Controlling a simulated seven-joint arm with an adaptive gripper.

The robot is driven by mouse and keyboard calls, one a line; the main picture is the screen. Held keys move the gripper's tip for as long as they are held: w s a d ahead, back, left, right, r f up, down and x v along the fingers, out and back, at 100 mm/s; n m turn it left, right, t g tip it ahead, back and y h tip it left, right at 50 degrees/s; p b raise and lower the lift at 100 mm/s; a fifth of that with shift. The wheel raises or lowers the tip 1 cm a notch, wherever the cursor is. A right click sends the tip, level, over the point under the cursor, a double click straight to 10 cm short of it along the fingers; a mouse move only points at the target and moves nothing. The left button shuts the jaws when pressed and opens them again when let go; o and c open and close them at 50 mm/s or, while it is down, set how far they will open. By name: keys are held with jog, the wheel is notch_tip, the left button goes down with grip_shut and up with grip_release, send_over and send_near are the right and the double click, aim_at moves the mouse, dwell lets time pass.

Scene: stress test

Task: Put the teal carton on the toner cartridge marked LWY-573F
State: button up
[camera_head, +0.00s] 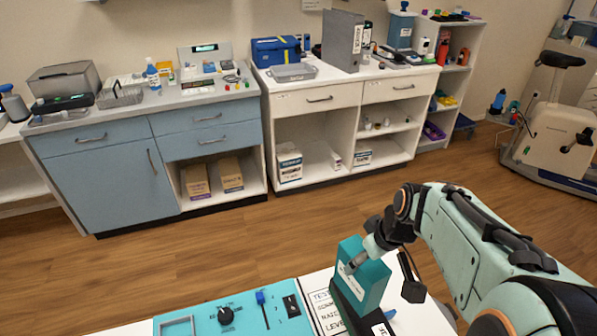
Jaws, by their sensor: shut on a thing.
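The teal carton (373,287) is at the lower right, upright and a little tilted, with a white label on its left face. My gripper (358,262) comes from the upper right and is shut on the carton's top part. A black object with a white label (381,329) lies directly below and in front of the carton, cut by the bottom edge. It may be the toner cartridge, but its marking cannot be read. I cannot tell whether the carton touches it.
A teal panel (205,326) with a knob and switches and a white printed sheet (322,311) lie left of the carton. A small black box (413,292) hangs or stands right of it. Blue (100,185) and white (300,105) cabinets stand far behind, across open floor.

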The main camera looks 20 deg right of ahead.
jog(key=s+d+f+m, duration=0.2)
jog(key=d+f, duration=0.2)
jog(key=f, duration=0.4)
jog(key=shift+s+d+h, duration=0.3)
jog(key=shift+s+d, duration=0.05)
jog(key=shift+d, duration=0.05)
jog(key=shift+f, duration=0.4)
jog(key=o, duration=1.2)
jog(key=shift+o, duration=0.2)
jog(key=v, duration=1.3)
